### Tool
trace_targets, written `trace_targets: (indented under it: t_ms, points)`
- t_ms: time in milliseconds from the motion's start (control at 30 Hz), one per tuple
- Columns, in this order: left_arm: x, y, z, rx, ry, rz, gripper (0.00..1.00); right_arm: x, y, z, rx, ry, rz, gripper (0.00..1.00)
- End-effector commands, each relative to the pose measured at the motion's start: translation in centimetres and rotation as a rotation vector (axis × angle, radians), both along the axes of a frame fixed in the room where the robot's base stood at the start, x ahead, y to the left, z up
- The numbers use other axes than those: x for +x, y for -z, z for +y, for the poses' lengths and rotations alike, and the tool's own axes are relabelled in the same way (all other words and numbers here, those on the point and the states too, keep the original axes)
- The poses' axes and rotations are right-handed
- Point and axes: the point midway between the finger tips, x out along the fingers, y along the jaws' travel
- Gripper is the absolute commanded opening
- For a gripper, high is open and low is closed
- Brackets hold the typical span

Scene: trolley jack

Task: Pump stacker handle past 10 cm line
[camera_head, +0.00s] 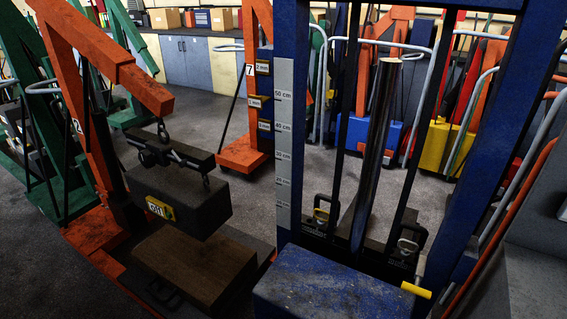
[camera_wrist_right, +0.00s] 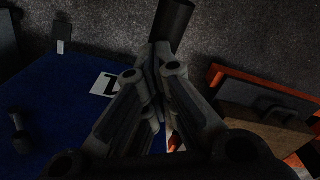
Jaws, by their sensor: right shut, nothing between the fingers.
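The blue stacker (camera_head: 492,130) stands at the right of the head view. A grey scale strip (camera_head: 283,150) with centimetre marks runs up its left post; its lowest marks are hard to read. A dark upright cylinder (camera_head: 375,150) stands between the posts. A yellow grip (camera_head: 416,290) sticks out at the lower right of the blue housing (camera_head: 330,290). In the right wrist view my right gripper (camera_wrist_right: 158,55) is shut and empty. A dark cylindrical end (camera_wrist_right: 174,18), perhaps the pump handle, lies just beyond its fingertips; contact is unclear. My left gripper is out of view.
An orange crane (camera_head: 95,75) at left suspends a dark weight (camera_head: 185,200) above a brown block (camera_head: 190,265). The right wrist view shows a blue surface (camera_wrist_right: 60,120) with a white label (camera_wrist_right: 105,85).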

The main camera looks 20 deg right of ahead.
Motion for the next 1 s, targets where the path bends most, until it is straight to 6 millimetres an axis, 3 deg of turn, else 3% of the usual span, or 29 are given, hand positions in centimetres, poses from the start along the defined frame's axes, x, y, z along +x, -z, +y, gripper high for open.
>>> trace_targets:
  t_ms: [33, 567, 1000]
  points:
    - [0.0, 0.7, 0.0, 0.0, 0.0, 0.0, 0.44, -0.1, 1.0, -0.4, -0.008, 0.001, 0.002, 0.0]
    - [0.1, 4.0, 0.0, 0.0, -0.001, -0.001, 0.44, 0.0, 5.3, -0.5, -0.009, 0.002, 0.001, 0.0]
    - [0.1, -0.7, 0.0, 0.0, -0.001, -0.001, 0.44, 0.0, 0.8, -0.5, -0.01, 0.001, 0.0, 0.0]
